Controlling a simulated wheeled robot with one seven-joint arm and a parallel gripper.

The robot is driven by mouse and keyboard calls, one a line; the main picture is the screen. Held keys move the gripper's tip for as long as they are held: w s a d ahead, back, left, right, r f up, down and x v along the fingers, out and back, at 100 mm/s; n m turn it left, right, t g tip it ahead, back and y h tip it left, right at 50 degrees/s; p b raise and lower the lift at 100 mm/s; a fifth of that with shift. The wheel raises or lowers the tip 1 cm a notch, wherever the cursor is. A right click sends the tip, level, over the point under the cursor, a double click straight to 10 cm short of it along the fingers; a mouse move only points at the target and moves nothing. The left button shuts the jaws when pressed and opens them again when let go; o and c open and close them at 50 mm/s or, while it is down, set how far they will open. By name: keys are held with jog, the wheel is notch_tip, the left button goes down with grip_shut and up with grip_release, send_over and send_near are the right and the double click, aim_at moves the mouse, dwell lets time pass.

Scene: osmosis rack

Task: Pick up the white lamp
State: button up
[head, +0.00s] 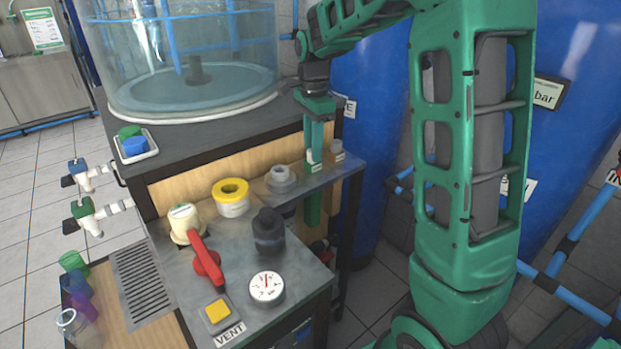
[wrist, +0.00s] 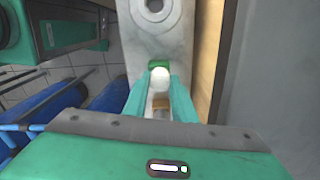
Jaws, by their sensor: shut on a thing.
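The white lamp (wrist: 160,78) is a small round white bulb, seen between my fingers in the wrist view. My gripper (wrist: 159,88) is shut on it, with a finger at each side. In the head view my gripper (head: 315,155) points down at the narrow grey shelf on the right of the bench. There the lamp is mostly hidden by the fingers. Whether it is clear of its seat, I cannot tell.
A green piece (wrist: 160,64) and a brown piece (wrist: 160,103) sit close on either side of the lamp. A grey round fitting (head: 281,178) stands left on the shelf. The bench holds a yellow-topped roll (head: 231,197), a black knob (head: 268,232), a red lever (head: 205,258) and a gauge (head: 267,287).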

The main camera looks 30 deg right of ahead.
notch_tip(320, 180, up, 28)
dwell(1.1)
jog(key=shift+a, duration=0.1)
jog(key=shift+s+a+f, duration=0.35)
jog(key=shift+a+f, duration=0.5)
jog(key=shift+a, duration=0.85)
jog(key=shift+s+a+f, duration=0.3)
jog(key=shift+a+f, duration=0.6)
jog(key=shift+a, duration=0.75)
jog(key=shift+s+a+f, duration=0.35)
jog(key=shift+a+f, duration=0.5)
jog(key=shift+a, duration=0.85)
jog(key=shift+f, duration=0.1)
jog(key=shift+f, duration=2.05)
